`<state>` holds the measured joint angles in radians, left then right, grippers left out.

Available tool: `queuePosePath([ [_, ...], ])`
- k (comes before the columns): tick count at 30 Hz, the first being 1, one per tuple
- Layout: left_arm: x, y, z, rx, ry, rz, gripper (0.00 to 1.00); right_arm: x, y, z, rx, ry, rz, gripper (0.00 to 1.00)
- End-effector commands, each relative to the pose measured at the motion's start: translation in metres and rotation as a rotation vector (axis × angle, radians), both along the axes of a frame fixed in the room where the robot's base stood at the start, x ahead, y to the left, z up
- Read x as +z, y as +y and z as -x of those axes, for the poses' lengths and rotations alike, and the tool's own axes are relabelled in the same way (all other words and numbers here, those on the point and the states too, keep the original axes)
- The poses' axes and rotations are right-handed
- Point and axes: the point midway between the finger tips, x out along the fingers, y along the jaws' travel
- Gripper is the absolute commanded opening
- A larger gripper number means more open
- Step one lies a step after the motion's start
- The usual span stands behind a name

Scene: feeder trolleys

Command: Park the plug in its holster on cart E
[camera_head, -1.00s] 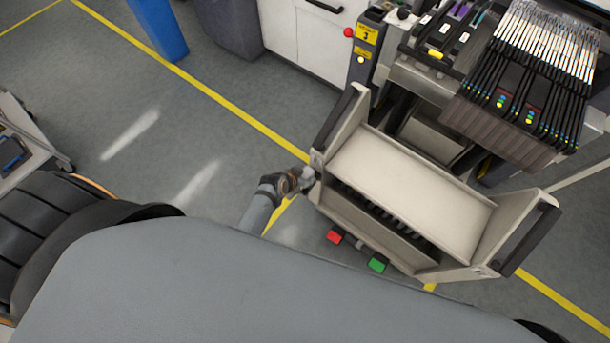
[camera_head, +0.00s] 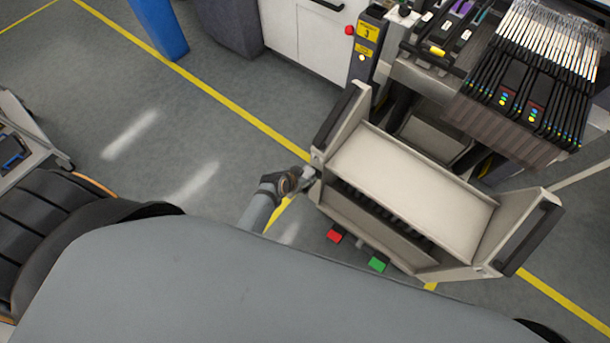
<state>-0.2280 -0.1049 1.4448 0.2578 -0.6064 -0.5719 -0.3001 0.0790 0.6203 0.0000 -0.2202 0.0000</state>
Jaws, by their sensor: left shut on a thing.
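A beige cart (camera_head: 415,178) with black side handles stands right of centre; I cannot read a letter on it. My left gripper (camera_head: 308,177) is at the cart's left side panel, near its lower left corner. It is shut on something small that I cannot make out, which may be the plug. I cannot see a holster clearly; the gripper and the cart's side hide that spot. My right gripper is not in view.
A red pedal (camera_head: 334,236) and a green pedal (camera_head: 377,264) sit low at the cart's near side. Behind the cart is a machine with a rack of black feeders (camera_head: 520,95). A blue bin (camera_head: 158,28) stands at the back left. Floor left of the cart is clear.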

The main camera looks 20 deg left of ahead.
Motion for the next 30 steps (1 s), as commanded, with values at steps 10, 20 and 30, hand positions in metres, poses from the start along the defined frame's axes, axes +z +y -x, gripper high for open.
queuePosePath([
  [10,-0.005,0.000,-0.001,0.001,-0.002,0.000,0.00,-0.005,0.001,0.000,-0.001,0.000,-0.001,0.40],
  [20,-0.010,0.000,-0.001,0.001,-0.002,0.000,0.00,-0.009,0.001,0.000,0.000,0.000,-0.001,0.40],
  [30,-0.013,0.000,-0.001,0.001,-0.002,0.000,0.51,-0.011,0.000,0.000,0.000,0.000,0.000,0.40],
])
